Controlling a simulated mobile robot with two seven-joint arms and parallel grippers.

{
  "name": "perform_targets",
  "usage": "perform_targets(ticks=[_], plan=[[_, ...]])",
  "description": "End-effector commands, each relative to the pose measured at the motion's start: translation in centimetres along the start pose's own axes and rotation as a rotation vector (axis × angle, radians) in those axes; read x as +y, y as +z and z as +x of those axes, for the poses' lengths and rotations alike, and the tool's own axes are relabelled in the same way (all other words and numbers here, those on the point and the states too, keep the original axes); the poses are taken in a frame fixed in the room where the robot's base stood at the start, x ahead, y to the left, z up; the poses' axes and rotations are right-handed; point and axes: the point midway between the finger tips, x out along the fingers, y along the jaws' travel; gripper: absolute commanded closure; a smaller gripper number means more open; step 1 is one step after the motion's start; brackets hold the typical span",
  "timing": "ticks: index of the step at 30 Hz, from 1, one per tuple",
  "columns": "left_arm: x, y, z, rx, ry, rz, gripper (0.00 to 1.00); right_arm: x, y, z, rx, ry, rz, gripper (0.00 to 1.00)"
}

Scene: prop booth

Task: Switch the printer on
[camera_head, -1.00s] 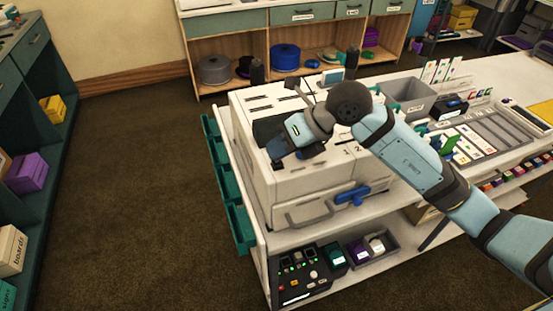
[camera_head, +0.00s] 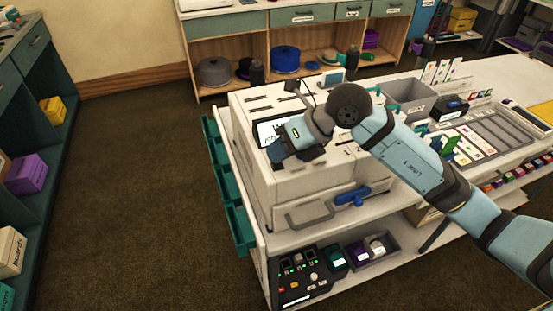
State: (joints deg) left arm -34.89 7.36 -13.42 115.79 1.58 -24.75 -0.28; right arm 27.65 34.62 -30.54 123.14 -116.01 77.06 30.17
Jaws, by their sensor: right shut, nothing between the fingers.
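The printer (camera_head: 315,185) is a large white box on the near left end of the white bench. Its small screen (camera_head: 267,131) on the top is lit white with dark marks, partly hidden by my right gripper. My right gripper (camera_head: 278,152) is shut and empty, low over the printer top beside the screen. Whether its tips touch the printer I cannot tell. A blue lever (camera_head: 352,196) and a grey handle (camera_head: 308,215) are on the printer's front. My left gripper is not in view.
Teal bins (camera_head: 240,228) hang on the bench's left side. A black control box (camera_head: 298,275) with lit lights stands on the lower shelf. A grey bin (camera_head: 408,98) and card trays (camera_head: 490,128) stand right of the printer. The brown floor at left is clear.

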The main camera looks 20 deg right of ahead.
Motion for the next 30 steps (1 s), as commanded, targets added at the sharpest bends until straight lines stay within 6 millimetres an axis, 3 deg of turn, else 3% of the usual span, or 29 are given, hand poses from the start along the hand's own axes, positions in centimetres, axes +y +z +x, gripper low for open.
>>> perform_targets(ticks=[13,30], plan=[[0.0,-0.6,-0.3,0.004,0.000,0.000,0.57,0.4,0.4,-0.6,0.000,0.000,-0.001,1.00],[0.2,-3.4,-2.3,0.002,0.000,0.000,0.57,3.2,3.2,-4.4,-0.001,-0.001,-0.001,1.00]])
